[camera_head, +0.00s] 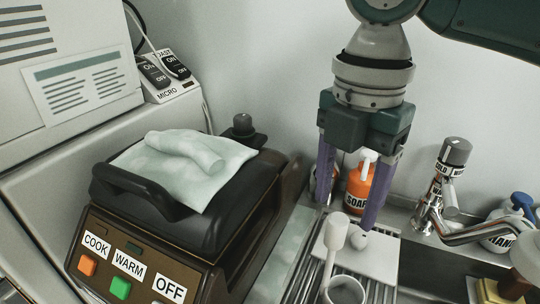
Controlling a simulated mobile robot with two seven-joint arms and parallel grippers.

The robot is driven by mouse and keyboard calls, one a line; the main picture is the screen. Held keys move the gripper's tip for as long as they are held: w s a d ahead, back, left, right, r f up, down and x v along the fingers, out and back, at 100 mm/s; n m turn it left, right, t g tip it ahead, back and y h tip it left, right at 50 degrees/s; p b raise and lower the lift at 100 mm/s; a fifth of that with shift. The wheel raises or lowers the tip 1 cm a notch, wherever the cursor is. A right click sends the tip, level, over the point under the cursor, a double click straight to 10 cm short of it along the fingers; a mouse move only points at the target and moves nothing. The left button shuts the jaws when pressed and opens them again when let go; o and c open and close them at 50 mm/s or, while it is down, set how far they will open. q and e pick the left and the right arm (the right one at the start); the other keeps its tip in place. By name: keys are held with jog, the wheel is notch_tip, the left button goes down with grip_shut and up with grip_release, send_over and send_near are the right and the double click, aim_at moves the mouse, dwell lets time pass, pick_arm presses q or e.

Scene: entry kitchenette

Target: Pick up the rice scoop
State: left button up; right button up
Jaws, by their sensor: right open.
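A white utensil, likely the rice scoop (335,232), stands on the drainboard at bottom centre. Its lower part reaches down beside or into a white cup (346,291) at the bottom edge; I cannot tell which. My right gripper (346,212) comes down from above with its two purple fingers apart. It is open and empty. I see no clear contact. My left gripper is not in view.
A dark rice cooker (170,265) with a cloth and a pale roll on its lid stands at left. An orange soap bottle (357,190) stands behind the fingers. A chrome faucet (434,205) and a blue-topped bottle (508,225) are at right.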

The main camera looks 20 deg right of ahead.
aim_at(340, 217)
jog(key=f, duration=0.5)
jog(key=shift+w+d+f, duration=0.15)
jog(key=shift+w+d, duration=0.05)
jog(key=shift+w, duration=0.05)
jog(key=shift+c, duration=0.3)
grip_shut()
